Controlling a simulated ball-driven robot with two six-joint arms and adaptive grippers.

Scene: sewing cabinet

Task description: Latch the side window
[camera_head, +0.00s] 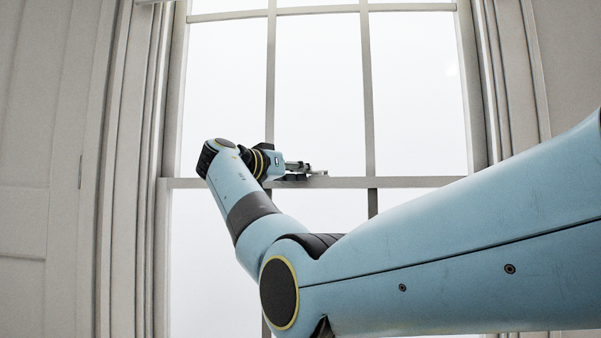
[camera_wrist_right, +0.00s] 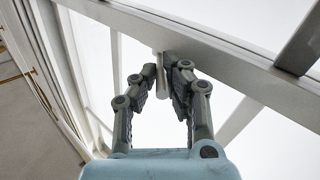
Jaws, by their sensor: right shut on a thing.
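The side window (camera_head: 320,85) is a sash window with pale grey bars and bright white panes. A small latch (camera_head: 316,172) sits on its horizontal meeting rail (camera_head: 410,182). My right gripper (camera_head: 303,170) is at the rail, at the latch. In the right wrist view my right gripper (camera_wrist_right: 167,85) has its two fingers closed on a small pale lever of the latch (camera_wrist_right: 161,72), beside the rail (camera_wrist_right: 225,60). The fingers hide part of the latch, so its exact position is hard to tell. My left gripper is not in view.
White panelled shutters and frame (camera_head: 130,150) flank the window on the left, with more frame (camera_head: 510,80) on the right. Vertical glazing bars (camera_head: 367,90) cross the panes near the gripper. My right arm covers the lower right of the head view.

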